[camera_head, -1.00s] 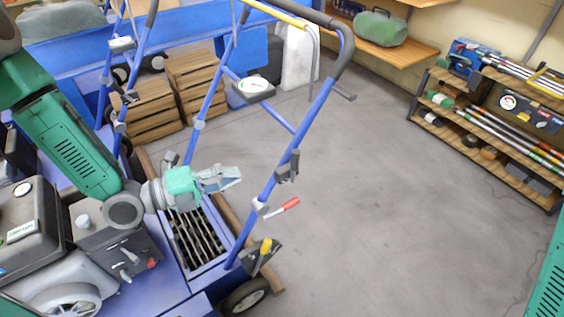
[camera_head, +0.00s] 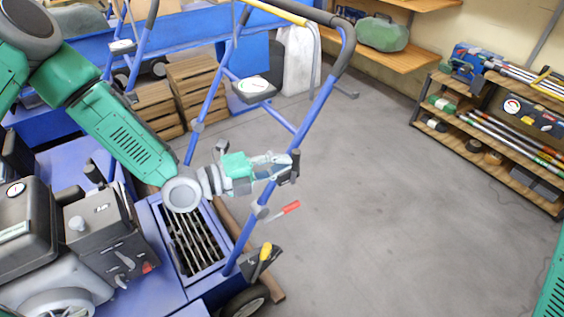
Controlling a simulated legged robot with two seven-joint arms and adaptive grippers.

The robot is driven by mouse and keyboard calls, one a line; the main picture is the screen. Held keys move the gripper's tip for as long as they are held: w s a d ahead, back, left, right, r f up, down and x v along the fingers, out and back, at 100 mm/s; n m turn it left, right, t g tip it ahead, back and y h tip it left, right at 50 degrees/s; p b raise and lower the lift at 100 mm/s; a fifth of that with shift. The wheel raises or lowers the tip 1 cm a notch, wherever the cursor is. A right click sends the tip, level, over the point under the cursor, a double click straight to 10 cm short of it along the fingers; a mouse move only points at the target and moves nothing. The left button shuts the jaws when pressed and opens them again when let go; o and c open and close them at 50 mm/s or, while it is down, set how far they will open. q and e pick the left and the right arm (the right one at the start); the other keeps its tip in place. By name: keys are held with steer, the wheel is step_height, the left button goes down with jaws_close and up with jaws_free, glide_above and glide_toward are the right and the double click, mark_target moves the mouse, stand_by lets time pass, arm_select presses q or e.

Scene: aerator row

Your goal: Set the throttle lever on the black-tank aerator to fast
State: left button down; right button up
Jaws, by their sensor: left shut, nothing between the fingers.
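The nearest aerator has a black tank (camera_head: 25,222) at the left and a blue tubular handle (camera_head: 320,100) rising over its deck. A small dark control bracket (camera_head: 287,172) sits on the right handle tube. Below it on the same tube is a red-tipped lever (camera_head: 289,208), and lower still is a yellow-knobbed lever (camera_head: 265,251). I cannot tell for certain which of these is the throttle. My left gripper (camera_head: 289,160) is shut and empty, its fingertips at the right tube beside the dark bracket, partly overlapping it. I cannot tell if they touch. My right gripper is out of view.
A second blue aerator handle (camera_head: 117,55) stands behind at the left, near wooden crates (camera_head: 195,90). A shelf rack (camera_head: 490,140) stands at the right. The grey floor (camera_head: 380,210) between is clear. The slotted blue deck (camera_head: 190,240) lies below my arm.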

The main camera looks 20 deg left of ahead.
arm_select(q)
steer(key=w+g+y+p, duration=0.1)
steer(key=p, duration=0.2)
steer(key=d+g+y+p, duration=0.1)
steer(key=p, duration=0.2)
steer(key=shift+w+d+r+y+p, duration=0.25)
steer(key=shift+w+r+y+p, duration=0.05)
steer(key=shift+w+r+p, duration=0.1)
steer(key=shift+f+n+g, duration=0.15)
steer(key=shift+n+g, duration=0.15)
steer(key=shift+a, duration=0.1)
